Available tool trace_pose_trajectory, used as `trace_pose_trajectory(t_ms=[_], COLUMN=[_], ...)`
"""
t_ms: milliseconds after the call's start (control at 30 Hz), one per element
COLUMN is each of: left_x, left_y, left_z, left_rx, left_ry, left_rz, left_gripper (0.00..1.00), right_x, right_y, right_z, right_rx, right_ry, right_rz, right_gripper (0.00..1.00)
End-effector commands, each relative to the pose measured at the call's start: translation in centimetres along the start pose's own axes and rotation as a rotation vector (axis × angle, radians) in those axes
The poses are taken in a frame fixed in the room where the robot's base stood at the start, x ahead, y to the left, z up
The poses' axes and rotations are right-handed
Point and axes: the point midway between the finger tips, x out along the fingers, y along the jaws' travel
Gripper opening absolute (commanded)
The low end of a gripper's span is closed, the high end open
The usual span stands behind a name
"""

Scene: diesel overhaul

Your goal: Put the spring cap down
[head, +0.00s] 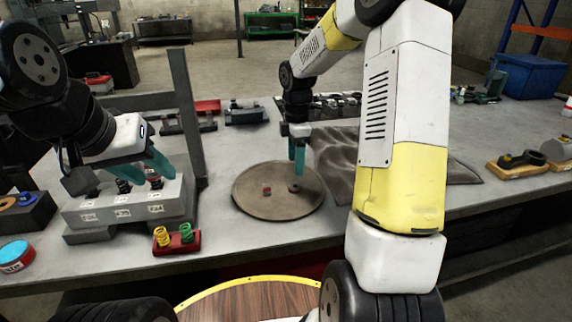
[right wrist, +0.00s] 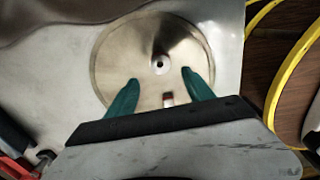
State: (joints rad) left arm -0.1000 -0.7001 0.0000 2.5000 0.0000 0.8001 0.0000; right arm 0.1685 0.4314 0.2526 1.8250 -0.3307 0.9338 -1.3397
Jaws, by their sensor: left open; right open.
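The spring cap, a small dark round piece with a hole, lies on the round tan plate (head: 246,203) under my right gripper (head: 297,172) in the head view. In the right wrist view the cap (right wrist: 160,64) sits near the middle of the plate (right wrist: 112,62), just beyond the tips of my open right gripper (right wrist: 160,78). No finger visibly touches it.
A small red piece (head: 267,191) lies on the plate left of the cap. A red tray (head: 177,246) with yellow and green springs stands at the front edge. A crumpled grey cloth (head: 335,152) lies right of the plate.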

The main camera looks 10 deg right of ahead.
Motion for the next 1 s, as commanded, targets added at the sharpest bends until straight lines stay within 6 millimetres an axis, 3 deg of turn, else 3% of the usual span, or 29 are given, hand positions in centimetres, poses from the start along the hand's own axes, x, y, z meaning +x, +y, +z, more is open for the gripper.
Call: trace_pose_trajectory(t_ms=[100,300,467,700,833,1000], left_x=[0.0,0.0,0.0,0.0,0.0,0.0], left_y=[0.0,0.0,0.0,0.0,0.0,0.0], left_z=[0.0,0.0,0.0,0.0,0.0,0.0], left_rx=[0.0,0.0,0.0,0.0,0.0,0.0], left_ry=[0.0,0.0,0.0,0.0,0.0,0.0], left_rz=[0.0,0.0,0.0,0.0,0.0,0.0], left_gripper=[0.42,0.42,0.42,0.42,0.42,0.42], right_x=[-2.0,-4.0,-7.3,-14.0,-16.0,-16.9], right_y=[0.1,-0.2,-2.5,-10.6,-15.5,-20.8], right_z=[0.0,0.0,-0.4,-1.3,-1.8,-2.5], right_rx=[0.001,0.012,0.159,0.661,0.947,1.266], right_ry=[-0.001,-0.001,0.0,0.099,0.216,0.401], right_rz=[0.003,0.005,0.063,0.224,0.289,0.318], right_gripper=[0.61,0.61,0.61,0.61,0.61,0.61])
